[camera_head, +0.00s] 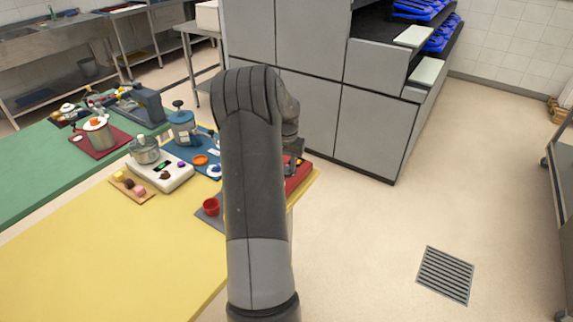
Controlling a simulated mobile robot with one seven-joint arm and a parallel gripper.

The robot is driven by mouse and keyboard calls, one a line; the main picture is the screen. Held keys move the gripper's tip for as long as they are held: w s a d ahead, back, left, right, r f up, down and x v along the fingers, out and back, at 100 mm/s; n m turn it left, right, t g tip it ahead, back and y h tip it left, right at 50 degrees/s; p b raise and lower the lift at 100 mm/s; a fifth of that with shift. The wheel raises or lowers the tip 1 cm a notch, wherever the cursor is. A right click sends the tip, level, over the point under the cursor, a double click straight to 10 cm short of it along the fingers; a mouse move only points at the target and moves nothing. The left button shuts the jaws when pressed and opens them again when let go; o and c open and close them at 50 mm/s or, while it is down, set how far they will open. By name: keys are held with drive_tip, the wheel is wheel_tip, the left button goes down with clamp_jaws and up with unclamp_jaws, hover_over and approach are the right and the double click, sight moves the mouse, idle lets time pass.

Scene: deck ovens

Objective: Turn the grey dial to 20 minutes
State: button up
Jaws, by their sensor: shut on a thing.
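My arm rises through the middle of the head view and bends over at the top. My gripper (294,147) shows only in part, just right of the arm, over a red unit (299,177) at the right end of the worktop. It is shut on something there. Its fingertips and what they hold are hidden behind my arm. I cannot make out the grey dial or its minute marks. The red unit shows only as a strip at the arm's right edge.
Grey cabinets (330,120) stand behind. The floor at right is open, with a drain grate (445,275).

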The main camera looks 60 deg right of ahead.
drive_tip(key=shift+f, duration=0.1)
drive_tip(key=o, duration=1)
drive_tip(key=shift+c, duration=0.2)
wheel_tip(320, 180, up, 11)
